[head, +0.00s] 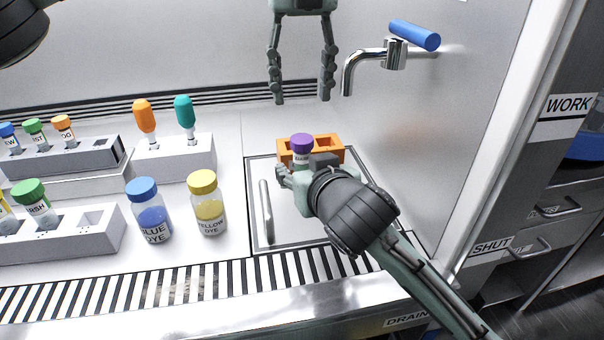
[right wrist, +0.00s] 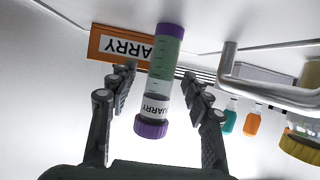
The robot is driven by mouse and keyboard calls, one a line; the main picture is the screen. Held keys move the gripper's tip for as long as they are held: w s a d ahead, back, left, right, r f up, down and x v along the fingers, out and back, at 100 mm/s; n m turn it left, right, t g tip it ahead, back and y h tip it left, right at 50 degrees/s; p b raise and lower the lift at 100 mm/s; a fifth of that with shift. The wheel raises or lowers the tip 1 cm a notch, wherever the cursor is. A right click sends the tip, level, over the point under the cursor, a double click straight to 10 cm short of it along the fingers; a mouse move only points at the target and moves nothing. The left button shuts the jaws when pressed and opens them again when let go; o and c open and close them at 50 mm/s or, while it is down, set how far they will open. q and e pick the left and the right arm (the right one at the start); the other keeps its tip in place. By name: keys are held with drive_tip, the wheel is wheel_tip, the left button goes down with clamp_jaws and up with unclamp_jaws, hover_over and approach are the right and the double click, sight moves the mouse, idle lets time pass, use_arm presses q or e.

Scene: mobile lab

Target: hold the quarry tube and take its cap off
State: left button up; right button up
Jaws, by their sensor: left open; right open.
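The quarry tube shows a purple cap (head: 302,142) in the head view. In the right wrist view the quarry tube (right wrist: 162,75) is clear with greenish contents, a white label and purple at both ends. My right gripper (head: 302,172) is open, with its fingers on either side of the tube and gaps visible in the wrist view. The gripper hides much of the tube in the head view. My left gripper (head: 302,99) is open and empty, pointing down above the cap. An orange rack (head: 326,151) labelled QUARRY is behind the tube; whether the tube touches it is unclear.
A tap (head: 368,62) with a blue lever stands right of my left gripper. A metal handle (head: 265,211) rises left of my right gripper. Yellow dye (head: 207,205) and blue dye (head: 148,212) bottles stand further left, near racks of capped tubes and a dropper stand (head: 178,160).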

drive_tip(key=shift+w+a+f, duration=0.1)
drive_tip(key=shift+w+f, duration=0.05)
drive_tip(key=shift+w, duration=0.25)
drive_tip(key=shift+c, duration=0.5)
clamp_jaws()
